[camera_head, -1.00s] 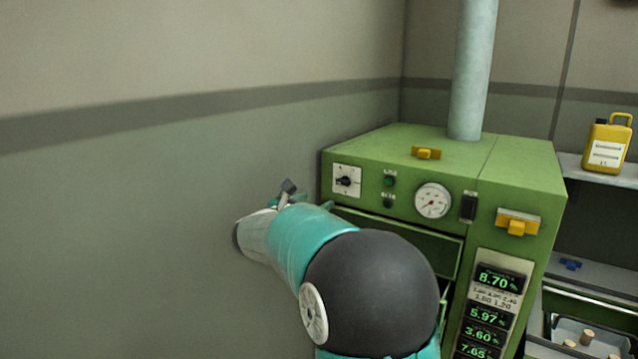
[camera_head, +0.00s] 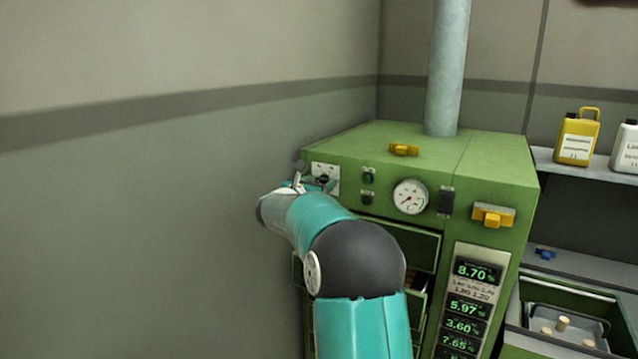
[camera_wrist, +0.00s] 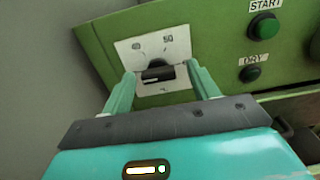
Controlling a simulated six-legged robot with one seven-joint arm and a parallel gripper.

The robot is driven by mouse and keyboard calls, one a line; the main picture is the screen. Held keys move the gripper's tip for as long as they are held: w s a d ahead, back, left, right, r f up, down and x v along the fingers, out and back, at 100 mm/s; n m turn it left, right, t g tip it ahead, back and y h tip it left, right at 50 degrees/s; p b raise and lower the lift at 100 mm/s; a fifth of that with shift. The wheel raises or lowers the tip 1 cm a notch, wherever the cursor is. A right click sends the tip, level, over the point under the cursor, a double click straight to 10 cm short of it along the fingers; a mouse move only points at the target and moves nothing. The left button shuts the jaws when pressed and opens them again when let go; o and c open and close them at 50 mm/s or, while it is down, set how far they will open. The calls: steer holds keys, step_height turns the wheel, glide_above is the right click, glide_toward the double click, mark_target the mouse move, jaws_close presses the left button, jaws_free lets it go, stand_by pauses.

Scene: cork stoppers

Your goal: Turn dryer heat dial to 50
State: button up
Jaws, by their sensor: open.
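The green dryer (camera_head: 400,150) stands in the corner. Its heat dial is a black knob (camera_wrist: 157,72) on a white plate (camera_wrist: 180,45). In the wrist view the plate carries marks along its top, one reading about 60 or 80 and one reading 50; the pointer setting is not clear. My gripper (camera_wrist: 158,80) is open, with one finger on each side of the knob; I cannot tell whether they touch it. In the head view my gripper (camera_head: 308,180) is at the plate (camera_head: 333,176) and partly covers it.
A green START button (camera_wrist: 264,27) and a DRY button (camera_wrist: 253,72) sit right of the dial. A round gauge (camera_head: 410,197) and yellow latches (camera_head: 493,215) are further right. The wall is close on the left. A yellow jug (camera_head: 577,138) stands on a shelf.

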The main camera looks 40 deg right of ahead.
steer(key=shift+w+d, duration=0.25)
steer(key=shift+d, duration=0.05)
steer(key=shift+s, duration=0.1)
steer(key=c, duration=1)
